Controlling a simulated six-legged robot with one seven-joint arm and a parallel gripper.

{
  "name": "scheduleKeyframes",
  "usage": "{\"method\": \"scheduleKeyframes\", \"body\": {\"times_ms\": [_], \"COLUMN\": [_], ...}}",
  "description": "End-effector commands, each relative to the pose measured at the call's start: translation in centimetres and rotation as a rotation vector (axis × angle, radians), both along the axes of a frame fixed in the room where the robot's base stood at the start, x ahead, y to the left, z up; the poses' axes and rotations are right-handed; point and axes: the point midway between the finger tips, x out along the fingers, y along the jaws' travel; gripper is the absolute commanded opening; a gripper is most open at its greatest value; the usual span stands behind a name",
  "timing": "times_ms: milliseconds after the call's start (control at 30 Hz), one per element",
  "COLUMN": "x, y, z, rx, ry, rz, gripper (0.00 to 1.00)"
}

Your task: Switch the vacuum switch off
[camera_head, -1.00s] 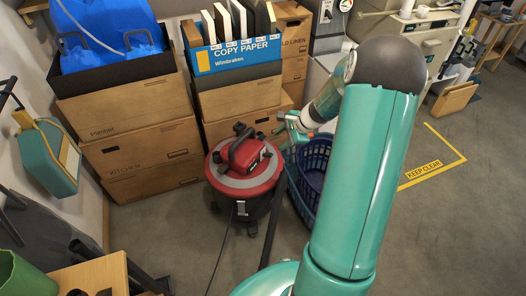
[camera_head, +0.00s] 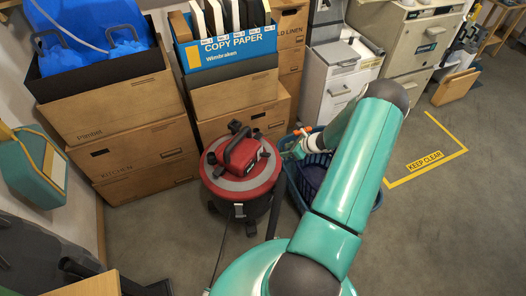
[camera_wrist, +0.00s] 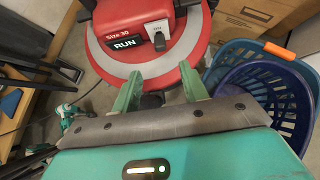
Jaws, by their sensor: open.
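The red vacuum (camera_head: 235,186) with a black handle stands on the floor in the middle of the head view. In the wrist view its red lid (camera_wrist: 190,88) and grey ring fill the top middle. A small light switch plate (camera_wrist: 157,29) with a dark rocker sits on its red housing, beside a black "RUN" label (camera_wrist: 125,43). My gripper (camera_wrist: 161,84) is open and empty, with its two green fingers over the near rim of the lid, short of the switch in the picture. In the head view my gripper (camera_head: 293,143) is at the vacuum's right side, partly hidden.
Blue baskets (camera_head: 293,184) stand right of the vacuum, close to my gripper. Cardboard boxes (camera_head: 140,150) and a copy paper box (camera_head: 232,50) are stacked behind it. A dark hose or cord runs in front. Open floor lies right, around the yellow "KEEP CLEAR" marking (camera_head: 424,160).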

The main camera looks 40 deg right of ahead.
Motion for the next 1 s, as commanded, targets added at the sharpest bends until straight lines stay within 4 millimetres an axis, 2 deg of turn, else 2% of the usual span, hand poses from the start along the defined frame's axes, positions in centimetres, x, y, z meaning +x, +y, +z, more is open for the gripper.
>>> {"method": "scheduleKeyframes", "body": {"times_ms": [267, 700, 1000], "x": [0.7, 6.5, 8.8], "y": [0.5, 2.6, 3.2], "z": [-1.8, -7.8, -9.8], "rx": [0.007, 0.006, 0.005], "ry": [0.0, 0.0, -0.001], "rz": [-0.013, -0.007, -0.007], "gripper": [0.44, 0.44, 0.44]}}
